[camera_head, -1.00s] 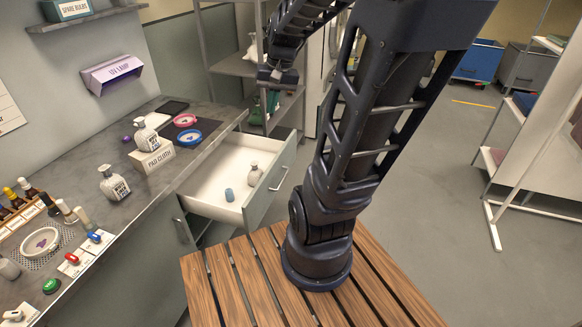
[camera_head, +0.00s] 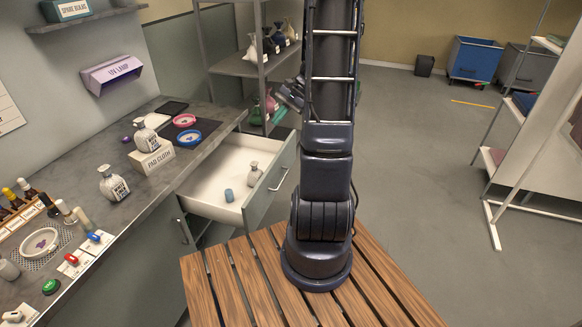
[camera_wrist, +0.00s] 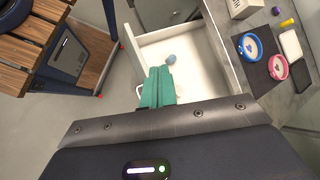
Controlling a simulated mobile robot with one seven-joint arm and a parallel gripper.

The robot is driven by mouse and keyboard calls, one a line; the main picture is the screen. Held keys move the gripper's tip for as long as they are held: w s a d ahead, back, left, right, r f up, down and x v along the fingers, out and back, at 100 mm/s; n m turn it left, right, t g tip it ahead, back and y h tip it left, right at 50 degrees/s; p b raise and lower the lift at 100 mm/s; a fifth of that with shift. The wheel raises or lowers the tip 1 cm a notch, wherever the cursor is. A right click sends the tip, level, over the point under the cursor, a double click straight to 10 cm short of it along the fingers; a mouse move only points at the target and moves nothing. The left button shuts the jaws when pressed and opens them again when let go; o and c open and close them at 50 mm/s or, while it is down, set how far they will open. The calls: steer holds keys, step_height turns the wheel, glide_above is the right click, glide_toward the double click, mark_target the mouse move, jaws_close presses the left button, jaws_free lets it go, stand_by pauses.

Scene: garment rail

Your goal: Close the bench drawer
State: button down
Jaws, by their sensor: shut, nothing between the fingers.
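The bench drawer (camera_head: 221,209) stands pulled out from the bench (camera_head: 110,228), with its white inside showing. A curved handle (camera_head: 279,179) is on its grey front. In the wrist view the open drawer (camera_wrist: 198,50) lies below my gripper (camera_wrist: 160,70), whose teal fingers are together and empty. They overlap the drawer's front area in that view; I see no clear contact.
The bench top carries bottles, a pad cloth box (camera_head: 152,160), and pink (camera_head: 184,120) and blue (camera_head: 189,137) dishes. A shelf rack (camera_head: 240,66) stands behind the drawer. A white rail frame (camera_head: 495,215) is at the right, with clear floor between.

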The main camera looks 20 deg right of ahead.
steer(key=w+d+f+m+t+y, duration=0.25)
steer(key=d+f+m, duration=0.2)
steer(key=f, duration=0.35)
steer(key=w+d+f+m+t+y, duration=0.2)
steer(key=w+d+f+m+y, duration=0.1)
steer(key=d+f, duration=0.4)
steer(key=m+t+h, duration=0.2)
steer(key=m+t, duration=0.7)
steer(key=m, duration=0.1)
glide_toward(285, 164)
steer(key=shift+n, duration=0.25)
steer(key=x, duration=0.7)
